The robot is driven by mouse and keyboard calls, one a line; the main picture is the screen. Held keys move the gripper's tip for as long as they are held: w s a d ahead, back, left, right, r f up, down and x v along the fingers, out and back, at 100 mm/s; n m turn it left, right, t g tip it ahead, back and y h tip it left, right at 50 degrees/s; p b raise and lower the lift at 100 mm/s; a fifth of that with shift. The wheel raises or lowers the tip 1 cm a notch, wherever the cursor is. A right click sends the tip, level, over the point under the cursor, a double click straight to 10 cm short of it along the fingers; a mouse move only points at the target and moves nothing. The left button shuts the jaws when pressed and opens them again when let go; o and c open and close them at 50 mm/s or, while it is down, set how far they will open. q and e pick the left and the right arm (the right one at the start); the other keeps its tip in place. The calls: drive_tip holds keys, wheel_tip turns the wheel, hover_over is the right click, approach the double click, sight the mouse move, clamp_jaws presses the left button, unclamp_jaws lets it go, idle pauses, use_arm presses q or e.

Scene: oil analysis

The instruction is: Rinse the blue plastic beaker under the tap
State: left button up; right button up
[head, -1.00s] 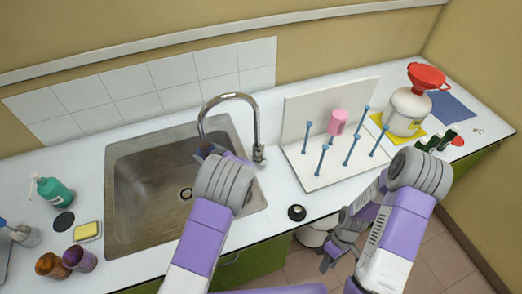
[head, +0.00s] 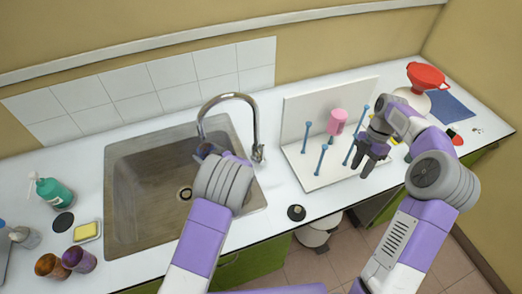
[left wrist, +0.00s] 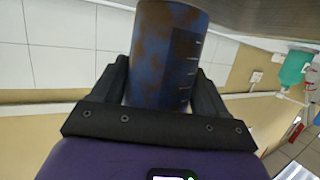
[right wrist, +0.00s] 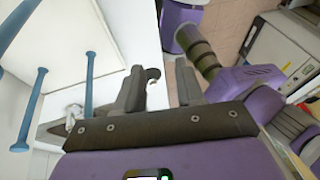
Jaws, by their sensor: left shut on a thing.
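The blue plastic beaker (left wrist: 165,55), with brown stains and a printed scale, is between the fingers of my left gripper (left wrist: 163,85), which is shut on it. In the head view, that gripper (head: 208,152) is over the right part of the sink (head: 145,195), below the curved tap (head: 229,97), and mostly hides the beaker. No water stream is visible. My right gripper (head: 370,168) is in front of the drying rack; the right wrist view shows its fingers (right wrist: 158,85) apart and empty.
The rack (head: 305,175) has blue pegs and a pink cup (head: 337,120). A red funnel (head: 426,75) sits on a white jug, partly hidden by my right arm. A yellow sponge (head: 87,231), a green bottle (head: 55,195) and two stained cups (head: 79,259) stand left of the sink.

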drive_tip(key=w+a+r+n+t+y, duration=0.2)
drive_tip(key=w+a+r, duration=0.2)
drive_tip(key=w+a, duration=0.5)
drive_tip(key=m+t, duration=0.2)
drive_tip(key=m, duration=0.3)
hover_over(261, 160)
wheel_tip(261, 160, down, 10)
drive_tip(key=shift+f, duration=0.1)
drive_tip(key=shift+c, duration=0.4)
clamp_jaws()
